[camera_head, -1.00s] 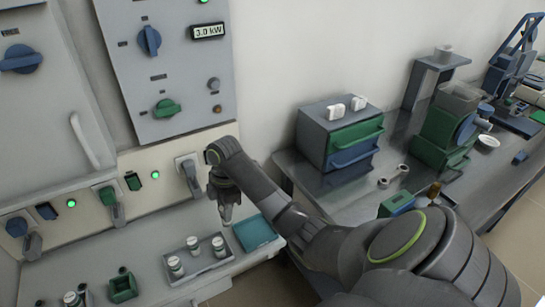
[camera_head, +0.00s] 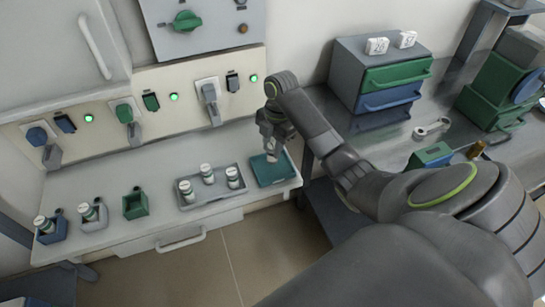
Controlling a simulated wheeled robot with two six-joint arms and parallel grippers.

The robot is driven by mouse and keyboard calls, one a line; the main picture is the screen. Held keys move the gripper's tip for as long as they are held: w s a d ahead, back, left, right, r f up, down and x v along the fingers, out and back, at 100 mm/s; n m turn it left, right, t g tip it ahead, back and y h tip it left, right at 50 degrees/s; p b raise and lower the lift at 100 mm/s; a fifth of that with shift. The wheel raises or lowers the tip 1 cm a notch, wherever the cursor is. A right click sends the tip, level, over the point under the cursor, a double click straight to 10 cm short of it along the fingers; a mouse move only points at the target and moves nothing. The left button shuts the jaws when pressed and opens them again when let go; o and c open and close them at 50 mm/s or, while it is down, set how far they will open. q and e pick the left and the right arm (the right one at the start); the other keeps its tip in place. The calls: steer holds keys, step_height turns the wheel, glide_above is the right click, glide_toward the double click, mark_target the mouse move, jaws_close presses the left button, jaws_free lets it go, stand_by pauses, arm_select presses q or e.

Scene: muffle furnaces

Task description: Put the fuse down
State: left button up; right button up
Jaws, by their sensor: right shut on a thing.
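My right gripper (camera_head: 273,150) points down over the teal tray (camera_head: 284,176) at the right end of the light bench. It is shut on a small pale piece, the fuse (camera_head: 272,157), mostly hidden by the fingers. Whether the fuse touches the tray I cannot tell. My left gripper is not in view.
Plugs and switches line the wall panel (camera_head: 180,95) behind. A drawer box (camera_head: 375,75) stands on the right bench.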

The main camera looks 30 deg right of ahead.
mark_target(272, 154)
step_height(272, 154, down, 3)
steer(key=shift+f, duration=0.2)
steer(key=shift+f, duration=0.1)
steer(key=o, duration=1)
steer(key=r, duration=0.4)
steer(key=shift+w+d+r, duration=0.1)
steer(key=shift+d+r, duration=0.2)
steer(key=shift+d, duration=0.05)
steer(key=r+p, duration=0.1)
steer(key=r, duration=0.1)
steer(key=r+p, duration=0.1)
steer(key=r, duration=0.1)
steer(key=r+p, duration=0.2)
steer(key=shift+d, duration=0.4)
steer(key=shift+d+r+p, duration=0.1)
steer(key=shift+r+p, duration=0.55)
steer(key=shift+r, duration=0.1)
